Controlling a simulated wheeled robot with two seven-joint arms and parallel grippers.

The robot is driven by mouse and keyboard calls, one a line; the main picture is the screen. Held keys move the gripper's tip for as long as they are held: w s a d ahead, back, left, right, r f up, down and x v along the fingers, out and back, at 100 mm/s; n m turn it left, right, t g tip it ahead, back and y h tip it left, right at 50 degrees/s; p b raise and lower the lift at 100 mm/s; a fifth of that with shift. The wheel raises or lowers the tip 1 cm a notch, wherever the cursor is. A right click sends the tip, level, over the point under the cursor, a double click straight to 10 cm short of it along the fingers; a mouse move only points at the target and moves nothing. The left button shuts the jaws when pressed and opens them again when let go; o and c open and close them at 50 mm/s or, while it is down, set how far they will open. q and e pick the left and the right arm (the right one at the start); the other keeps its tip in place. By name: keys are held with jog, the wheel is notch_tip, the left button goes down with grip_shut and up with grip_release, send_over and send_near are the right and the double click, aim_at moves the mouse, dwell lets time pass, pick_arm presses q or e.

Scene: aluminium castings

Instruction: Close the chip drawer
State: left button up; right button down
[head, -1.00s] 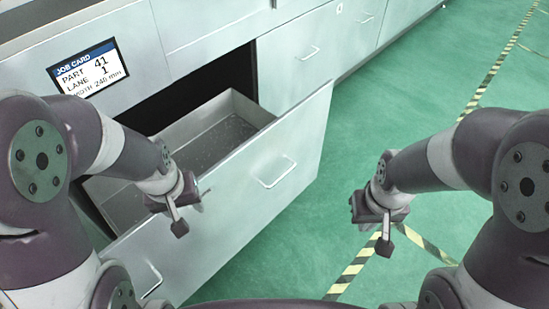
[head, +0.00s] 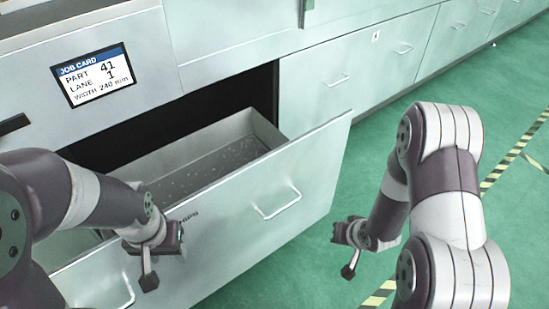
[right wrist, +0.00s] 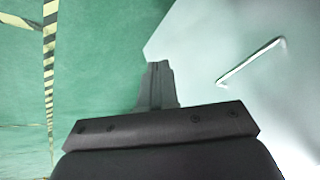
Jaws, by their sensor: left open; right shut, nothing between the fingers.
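The chip drawer (head: 235,215) stands pulled out from the grey cabinet, with small bright chips on the floor of its tray. Its bar handle (head: 278,205) is on the front panel, and it also shows in the right wrist view (right wrist: 250,62). My left gripper (head: 150,262) is open and empty in front of the left part of the drawer front; I cannot tell whether it touches. My right gripper (head: 350,262) is shut and empty, to the right of the drawer front and apart from the handle. Its closed fingers show in the right wrist view (right wrist: 158,88).
A job card (head: 92,74) is on the cabinet face at upper left. Another handle (head: 105,300) shows at lower left, partly behind my left arm. Closed cabinet fronts (head: 350,75) run back to the right. Green floor with striped tape (head: 380,294) is clear at right.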

jog(key=w+a+r+m+t+y+p, duration=0.2)
jog(key=a+t+y+p, duration=0.1)
jog(key=m+t+y+p, duration=0.3)
jog(key=m+t+y, duration=0.2)
jog(key=m+t, duration=0.2)
send_near(271, 165)
pick_arm(q)
notch_tip(271, 165, up, 5)
jog(key=shift+r+b, duration=0.1)
jog(key=shift+b, duration=0.9)
pick_arm(e)
jog(key=x, duration=0.6)
jog(key=shift+w+a, duration=0.2)
jog(key=shift+w, duration=0.15)
